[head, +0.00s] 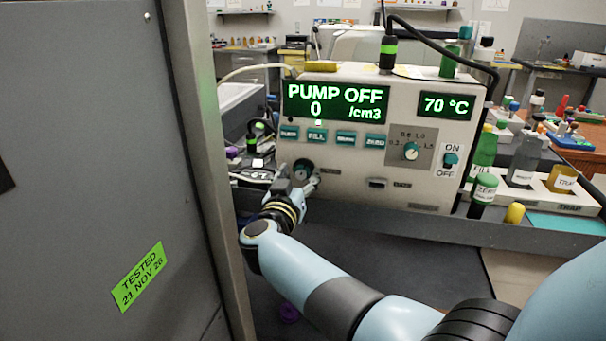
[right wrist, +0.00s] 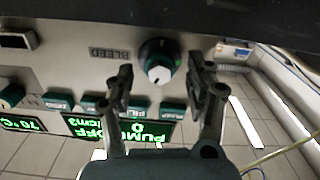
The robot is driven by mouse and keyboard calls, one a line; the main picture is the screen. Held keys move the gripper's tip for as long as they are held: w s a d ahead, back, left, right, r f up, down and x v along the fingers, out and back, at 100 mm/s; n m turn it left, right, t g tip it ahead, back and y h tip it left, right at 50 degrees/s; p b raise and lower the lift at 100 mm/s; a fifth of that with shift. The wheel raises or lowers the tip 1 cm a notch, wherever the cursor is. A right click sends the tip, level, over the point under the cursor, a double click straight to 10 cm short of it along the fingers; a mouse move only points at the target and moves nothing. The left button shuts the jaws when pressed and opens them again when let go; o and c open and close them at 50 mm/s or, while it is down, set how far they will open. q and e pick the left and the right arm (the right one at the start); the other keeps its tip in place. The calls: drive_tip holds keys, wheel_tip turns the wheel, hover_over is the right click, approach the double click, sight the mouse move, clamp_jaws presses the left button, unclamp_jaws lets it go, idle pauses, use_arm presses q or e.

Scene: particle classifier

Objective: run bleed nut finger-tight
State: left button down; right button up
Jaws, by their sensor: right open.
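The bleed nut (head: 303,167) is a dark green round knob with a pale face on the lower left of the classifier's front panel. My right gripper (head: 308,184) is at the panel just below the nut in the head view. In the right wrist view its fingers (right wrist: 161,78) are open, one on each side of the nut, with a visible gap on both sides. I cannot tell how deep the fingertips reach. My left gripper is not in view.
The classifier (head: 400,160) reads PUMP OFF, 0 /cm3 and 70 °C. A row of buttons (head: 317,134) lies just above the nut. A grey panel (head: 110,150) stands close on the left. Bottles (head: 484,188) and a trap tray (head: 545,190) stand at the right.

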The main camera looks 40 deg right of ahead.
drive_tip(key=shift+w+d, duration=0.3)
drive_tip(key=shift+d, duration=0.05)
drive_tip(key=shift+r, duration=0.1)
drive_tip(key=shift+a, duration=0.1)
drive_tip(key=shift+c, duration=0.4)
clamp_jaws()
drive_tip(key=shift+m, duration=0.4)
